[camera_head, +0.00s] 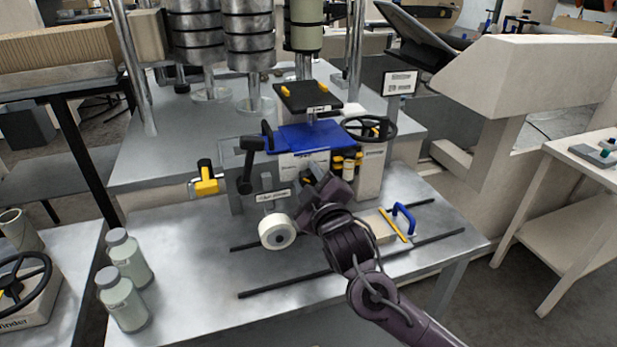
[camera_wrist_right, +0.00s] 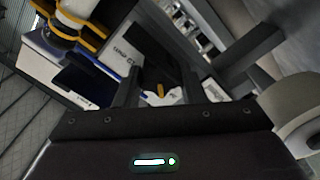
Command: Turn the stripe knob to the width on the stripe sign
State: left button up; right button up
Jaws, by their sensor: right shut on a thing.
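My right gripper (camera_head: 322,188) reaches in from the lower right to the front of the machine in the middle of the table. In the right wrist view its two fingers (camera_wrist_right: 172,90) stand on either side of a dark knob with a yellow mark (camera_wrist_right: 160,90), and it is shut on this knob. In the head view my gripper hides the knob. A framed white sign (camera_head: 400,83) stands behind the machine at the right. A small white label (camera_head: 272,195) is left of my gripper. The print on both is too small to read. My left gripper is not in view.
A white tape roll (camera_head: 278,232) sits close to the left of my right wrist. A blue plate (camera_head: 303,138) and a black handwheel (camera_head: 369,128) are just behind. A blue handle (camera_head: 404,217) is to the right. Two bottles (camera_head: 125,285) stand at the front left.

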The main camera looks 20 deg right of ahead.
jog(key=m+p, duration=0.2)
jog(key=m, duration=0.3)
jog(key=shift+r+p, duration=0.15)
jog(key=shift+p, duration=0.25)
jog(key=shift+d+m+p, duration=0.15)
jog(key=shift+m+p, duration=0.7)
jog(key=shift+m, duration=1.55)
jog(key=o, duration=1)
jog(key=s+b, duration=0.1)
jog(key=s, duration=0.6)
jog(key=shift+s+d+b, duration=0.15)
jog(key=shift+s+b, duration=0.15)
jog(key=shift+s, duration=0.1)
